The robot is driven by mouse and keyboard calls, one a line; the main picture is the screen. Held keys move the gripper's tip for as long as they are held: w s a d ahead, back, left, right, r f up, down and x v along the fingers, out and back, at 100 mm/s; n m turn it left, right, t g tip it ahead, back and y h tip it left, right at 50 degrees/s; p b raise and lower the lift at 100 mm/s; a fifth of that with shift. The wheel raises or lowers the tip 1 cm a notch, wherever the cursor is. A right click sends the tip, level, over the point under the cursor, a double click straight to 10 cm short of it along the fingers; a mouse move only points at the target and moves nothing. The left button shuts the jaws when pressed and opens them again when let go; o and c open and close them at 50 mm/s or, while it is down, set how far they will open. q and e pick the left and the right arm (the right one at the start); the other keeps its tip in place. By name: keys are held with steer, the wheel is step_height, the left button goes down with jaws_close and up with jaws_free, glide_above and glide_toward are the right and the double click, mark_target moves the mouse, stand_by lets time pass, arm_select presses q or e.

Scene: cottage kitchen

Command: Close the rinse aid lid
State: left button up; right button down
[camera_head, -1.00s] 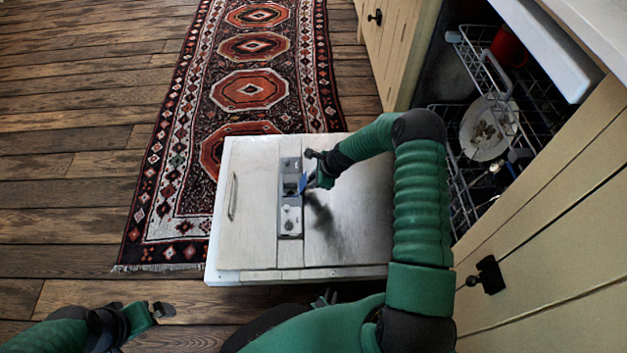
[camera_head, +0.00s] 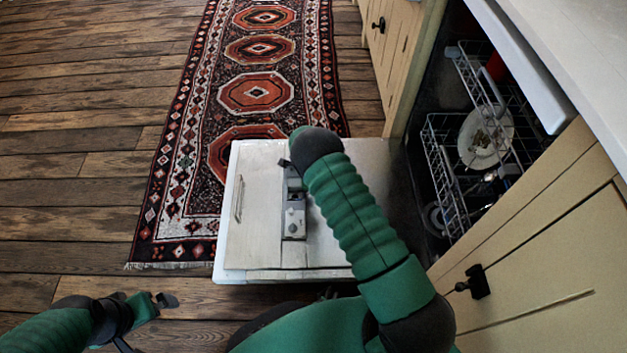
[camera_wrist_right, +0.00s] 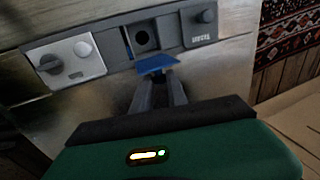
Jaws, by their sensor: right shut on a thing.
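The dispenser panel (camera_head: 294,222) is set in the inner face of the lowered dishwasher door (camera_head: 262,225). In the right wrist view the panel (camera_wrist_right: 118,52) has a grey flap with a knob at left, an open recess with a dark round hole (camera_wrist_right: 146,38) in the middle, and a grey cap (camera_wrist_right: 203,20) at right. A blue lid (camera_wrist_right: 155,64) stands raised in front of the recess. My right gripper (camera_wrist_right: 158,80) is shut on this blue lid; my arm hides it in the head view. My left gripper (camera_head: 160,299) is open and empty above the floor.
Dishwasher racks (camera_head: 450,185) with a dirty plate (camera_head: 486,138) are at the right. A cream cabinet with a black handle (camera_head: 473,283) and a pale countertop (camera_head: 580,75) border the right side. A patterned rug (camera_head: 255,90) lies beyond the door. The wooden floor at left is clear.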

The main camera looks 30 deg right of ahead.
steer(key=shift+w+a+r+g+h+b, duration=0.1)
steer(key=shift+w+a+g+h+b, duration=0.2)
steer(key=shift+h+b, duration=0.2)
steer(key=shift+w+a+r+g+h+b, duration=0.15)
steer(key=shift+a+g+h+b, duration=0.15)
steer(key=shift+a+h+b, duration=0.15)
steer(key=shift+f, duration=0.1)
steer(key=c, duration=1.3)
jaws_free()
steer(key=p+v, duration=0.9)
steer(key=v, duration=0.7)
steer(key=shift+a+r, duration=0.2)
steer(key=shift+r, duration=0.1)
